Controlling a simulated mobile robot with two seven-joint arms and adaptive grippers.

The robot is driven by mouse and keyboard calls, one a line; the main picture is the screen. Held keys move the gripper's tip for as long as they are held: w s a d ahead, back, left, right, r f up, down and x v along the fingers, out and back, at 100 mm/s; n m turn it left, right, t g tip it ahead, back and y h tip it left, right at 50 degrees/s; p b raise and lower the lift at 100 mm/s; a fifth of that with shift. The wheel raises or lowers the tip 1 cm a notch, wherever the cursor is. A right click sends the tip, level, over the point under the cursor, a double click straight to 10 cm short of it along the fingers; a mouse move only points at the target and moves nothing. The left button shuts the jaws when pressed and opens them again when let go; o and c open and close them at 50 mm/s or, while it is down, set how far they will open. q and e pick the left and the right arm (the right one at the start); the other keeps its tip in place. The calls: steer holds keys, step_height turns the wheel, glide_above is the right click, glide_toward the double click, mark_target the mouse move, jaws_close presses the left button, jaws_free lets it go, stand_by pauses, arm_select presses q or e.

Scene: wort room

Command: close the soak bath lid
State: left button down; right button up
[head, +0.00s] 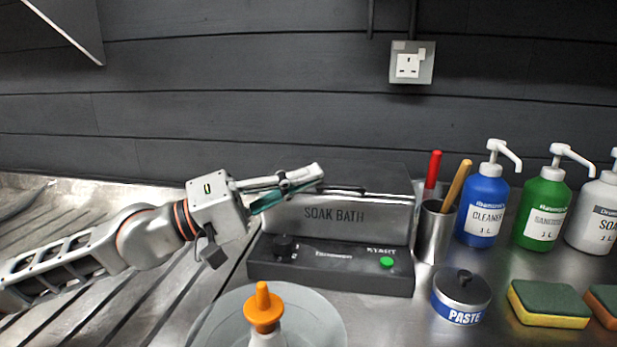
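The soak bath (335,215) is a silver box labelled "SOAK BATH" on a dark control base with a knob and a green start button. Its dark grey lid (375,177) lies low over the top, with a dark handle along the front edge. I cannot tell whether the lid is fully seated. My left gripper (290,188) comes in from the left and is at the lid's left front corner. Its fingers, with teal parts, overlap the lid edge in the picture, so contact and finger gap are unclear. My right gripper is not in view.
An orange-topped bottle (263,310) stands in front on a round pale dish (325,318). To the right are a metal cup (435,232) with handled tools, a paste tin (461,297), pump bottles (483,208) and sponges (548,303). A dark wall stands behind.

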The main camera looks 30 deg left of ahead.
arm_select(q)
steer(key=shift+d+f, duration=0.2)
steer(key=shift+f, duration=0.75)
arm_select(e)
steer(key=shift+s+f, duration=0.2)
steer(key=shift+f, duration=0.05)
arm_select(q)
steer(key=v, duration=0.3)
steer(key=shift+w+a+r, duration=0.1)
steer(key=shift+w+a, duration=0.05)
steer(key=shift+a, duration=0.05)
steer(key=shift+s+a+r, duration=0.1)
steer(key=shift+s+a, duration=0.55)
steer(key=shift+s, duration=0.1)
steer(key=r+v, duration=0.1)
steer(key=v, duration=0.5)
steer(key=shift+s+a, duration=0.4)
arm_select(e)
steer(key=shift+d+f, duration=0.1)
arm_select(q)
steer(key=shift+f, duration=0.1)
